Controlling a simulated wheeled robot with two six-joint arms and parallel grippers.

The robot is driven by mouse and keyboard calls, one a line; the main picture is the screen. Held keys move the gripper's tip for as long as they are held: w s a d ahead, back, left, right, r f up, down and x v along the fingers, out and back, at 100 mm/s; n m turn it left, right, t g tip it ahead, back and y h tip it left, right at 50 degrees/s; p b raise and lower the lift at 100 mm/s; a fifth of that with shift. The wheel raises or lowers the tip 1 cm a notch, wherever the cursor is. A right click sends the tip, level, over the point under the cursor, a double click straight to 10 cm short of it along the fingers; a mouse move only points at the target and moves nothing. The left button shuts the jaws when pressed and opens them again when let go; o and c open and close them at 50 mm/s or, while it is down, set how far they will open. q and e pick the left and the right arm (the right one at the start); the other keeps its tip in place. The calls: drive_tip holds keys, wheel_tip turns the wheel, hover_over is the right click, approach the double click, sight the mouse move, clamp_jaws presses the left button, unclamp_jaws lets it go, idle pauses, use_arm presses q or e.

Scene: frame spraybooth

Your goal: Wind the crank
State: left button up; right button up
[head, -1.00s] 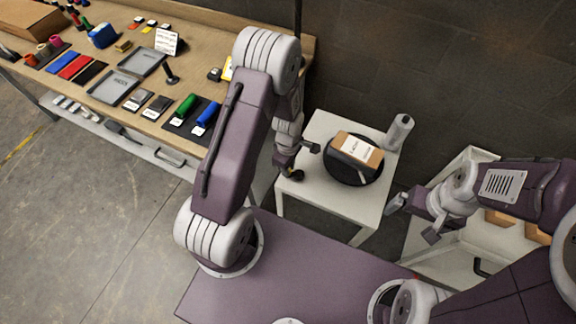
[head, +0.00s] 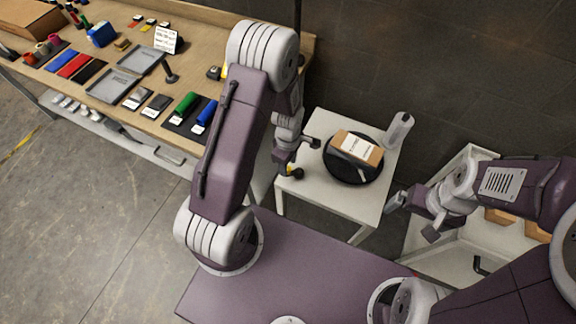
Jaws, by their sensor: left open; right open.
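A black round turntable (head: 350,178) stands on a small white table, with a brown labelled box (head: 370,153) on it. A small crank with a dark knob and a bit of yellow (head: 297,173) shows at the table's left edge, partly hidden by my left gripper. My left gripper (head: 297,151) is open, pointing down beside the crank knob. Whether it touches the knob I cannot tell. My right gripper (head: 414,217) is open and empty, to the right of the white table and apart from the turntable.
A grey bottle (head: 399,131) stands at the white table's back right corner. A wooden workbench (head: 205,80) with trays, rollers and coloured pads is at the left. A white open bin (head: 440,262) with brown items is at the right. A dark wall stands behind.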

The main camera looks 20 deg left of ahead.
use_arm(q)
wheel_tip(320, 180, up, 8)
drive_tip(key=shift+f, duration=0.25)
